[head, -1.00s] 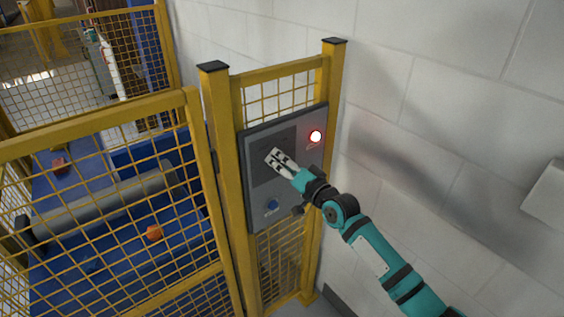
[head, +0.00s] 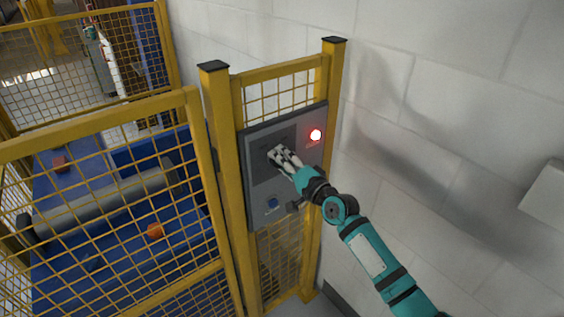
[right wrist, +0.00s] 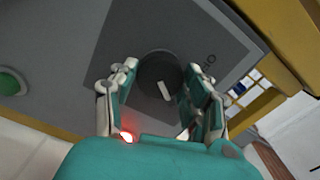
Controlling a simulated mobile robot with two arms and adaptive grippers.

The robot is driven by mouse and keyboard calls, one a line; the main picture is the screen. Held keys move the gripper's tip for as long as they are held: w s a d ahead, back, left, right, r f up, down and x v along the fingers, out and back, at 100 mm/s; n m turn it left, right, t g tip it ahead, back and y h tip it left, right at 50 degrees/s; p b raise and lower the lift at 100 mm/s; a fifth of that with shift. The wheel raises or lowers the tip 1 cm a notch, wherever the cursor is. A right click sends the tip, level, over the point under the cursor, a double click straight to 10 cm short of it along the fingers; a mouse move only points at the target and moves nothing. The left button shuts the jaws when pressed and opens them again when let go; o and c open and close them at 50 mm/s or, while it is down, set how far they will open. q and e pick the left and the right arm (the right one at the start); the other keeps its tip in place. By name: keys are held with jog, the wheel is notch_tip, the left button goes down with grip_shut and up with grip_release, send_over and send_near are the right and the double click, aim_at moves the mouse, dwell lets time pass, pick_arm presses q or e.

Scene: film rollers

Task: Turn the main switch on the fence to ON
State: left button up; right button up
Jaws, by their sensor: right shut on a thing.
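The main switch is a dark round knob (right wrist: 158,70) with a white pointer mark, on a dark plate (right wrist: 190,22) of the grey panel (head: 312,165) on the yellow fence. The white mark points toward the bottom of the right wrist view, slightly right. A label (right wrist: 209,66) beside the knob seems to read ON, seen turned. My right gripper (head: 275,155) is at the panel, its fingers on either side of the knob, shut on it; it also shows in the right wrist view (right wrist: 165,92). In the head view the fingers hide the knob. My left gripper is not in view.
A red lamp (head: 315,135) glows at the panel's upper right. A green button (right wrist: 12,83) shows in the right wrist view. Yellow mesh fence (head: 215,150) stands left; a white wall (head: 440,110) is right.

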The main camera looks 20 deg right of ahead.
jog(key=o, duration=1.2)
jog(key=shift+c, duration=0.2)
jog(key=v, duration=1.2)
